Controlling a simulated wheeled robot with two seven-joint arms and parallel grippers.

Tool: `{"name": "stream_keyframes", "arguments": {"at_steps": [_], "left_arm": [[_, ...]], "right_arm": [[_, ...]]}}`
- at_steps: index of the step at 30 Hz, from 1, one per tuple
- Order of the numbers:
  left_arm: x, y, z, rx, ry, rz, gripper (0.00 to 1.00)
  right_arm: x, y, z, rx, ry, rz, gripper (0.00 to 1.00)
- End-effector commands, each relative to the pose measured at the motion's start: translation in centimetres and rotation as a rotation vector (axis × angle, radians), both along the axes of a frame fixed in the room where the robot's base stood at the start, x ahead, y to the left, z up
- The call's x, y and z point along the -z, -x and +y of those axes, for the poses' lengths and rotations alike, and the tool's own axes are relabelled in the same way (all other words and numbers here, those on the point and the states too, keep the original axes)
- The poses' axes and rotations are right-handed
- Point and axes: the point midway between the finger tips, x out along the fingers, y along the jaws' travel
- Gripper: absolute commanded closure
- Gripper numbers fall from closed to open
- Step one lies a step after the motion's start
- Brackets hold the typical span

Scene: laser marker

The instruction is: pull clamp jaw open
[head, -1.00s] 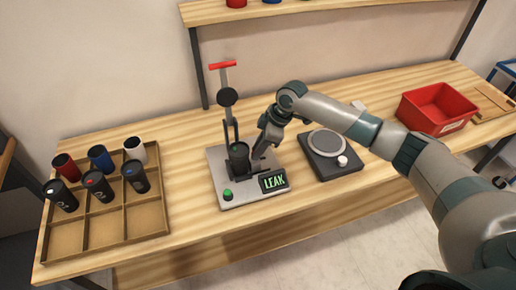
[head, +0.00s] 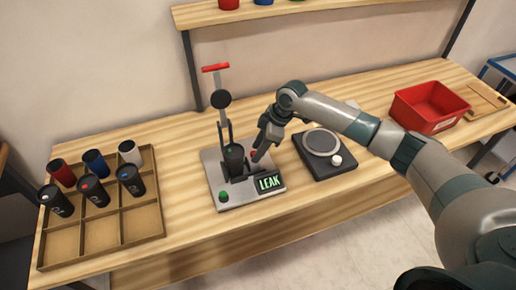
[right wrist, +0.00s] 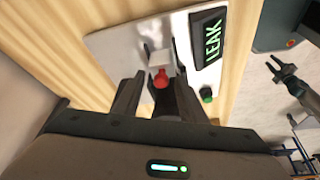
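The test machine (head: 216,176) stands on the bench with a LEAK display (head: 269,182) at its front right corner. A black cup (head: 233,156) sits upright in it, under a raised lever with a red handle (head: 215,68). The clamp jaw's red knob (head: 253,154) shows right of the cup. My right gripper (head: 261,147) is open at that knob. In the right wrist view the red knob (right wrist: 160,78) lies between the spread fingers (right wrist: 153,96); contact is unclear. My left gripper (right wrist: 280,69) shows open and away from the machine in the right wrist view.
A wooden tray (head: 101,221) with several cups is at the left. A black scale (head: 323,160) stands right of the machine. A red bin (head: 430,106) is at the far right. A green button (head: 224,196) is on the machine's front left corner.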

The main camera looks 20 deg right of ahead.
Motion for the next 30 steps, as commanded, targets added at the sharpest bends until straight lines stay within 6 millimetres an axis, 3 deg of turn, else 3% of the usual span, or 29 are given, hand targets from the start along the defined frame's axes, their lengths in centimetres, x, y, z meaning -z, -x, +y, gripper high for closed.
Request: {"name": "stream_keyframes", "arguments": {"at_steps": [11,30], "left_arm": [[0.8,0.0,0.0,0.000,0.000,0.000,0.68],[4.0,0.0,0.0,0.000,0.000,0.001,0.68]], "right_arm": [[-2.1,0.3,-0.9,-0.001,-0.001,-0.004,0.62],[-13.2,1.9,-5.4,0.003,0.000,-0.005,0.62]]}}
